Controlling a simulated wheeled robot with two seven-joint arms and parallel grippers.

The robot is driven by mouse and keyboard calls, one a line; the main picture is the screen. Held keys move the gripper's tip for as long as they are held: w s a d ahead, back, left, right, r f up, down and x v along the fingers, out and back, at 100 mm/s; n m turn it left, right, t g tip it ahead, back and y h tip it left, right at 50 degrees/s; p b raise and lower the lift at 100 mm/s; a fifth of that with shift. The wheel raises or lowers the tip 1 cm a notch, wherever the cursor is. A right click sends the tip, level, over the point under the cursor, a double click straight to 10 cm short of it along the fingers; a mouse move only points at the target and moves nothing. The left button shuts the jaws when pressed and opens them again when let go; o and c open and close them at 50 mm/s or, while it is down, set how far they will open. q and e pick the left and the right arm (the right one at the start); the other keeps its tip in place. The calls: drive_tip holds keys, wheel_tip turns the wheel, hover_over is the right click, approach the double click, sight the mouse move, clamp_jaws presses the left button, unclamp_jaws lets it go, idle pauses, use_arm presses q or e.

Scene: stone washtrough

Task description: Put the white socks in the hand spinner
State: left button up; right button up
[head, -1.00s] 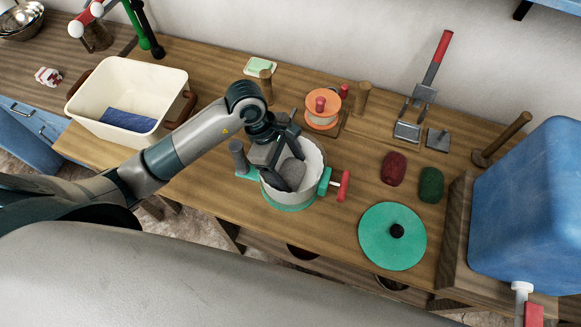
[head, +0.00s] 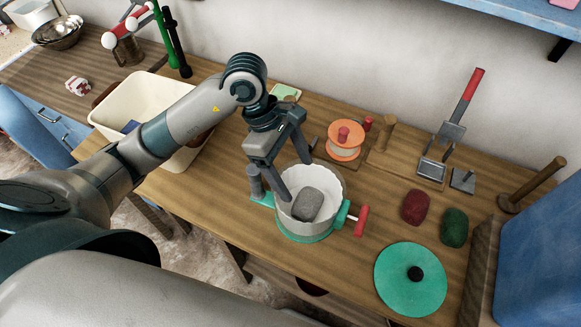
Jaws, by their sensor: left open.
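The hand spinner (head: 283,224) is a white drum with a scalloped rim on a green base, with a red crank handle on its right. A grey rounded bundle (head: 308,205) lies inside the drum; it looks grey rather than white, so I cannot tell if it is the socks. No clearly white socks show elsewhere. My left gripper (head: 298,181) is open and empty above the drum, its fingers apart over the left and back rim, clear of the bundle. My right gripper is not in view.
A green lid (head: 395,290) with a black knob lies at the front right. Dark red (head: 415,206) and green (head: 454,228) bundles lie near it. An orange spool (head: 345,141) stands behind the drum. A cream tub (head: 135,100) is at the left, a blue container (head: 545,260) at the right.

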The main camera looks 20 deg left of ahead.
use_arm(q)
drive_tip(key=shift+v, duration=1.05)
drive_tip(key=shift+d, duration=0.1)
idle(0.7)
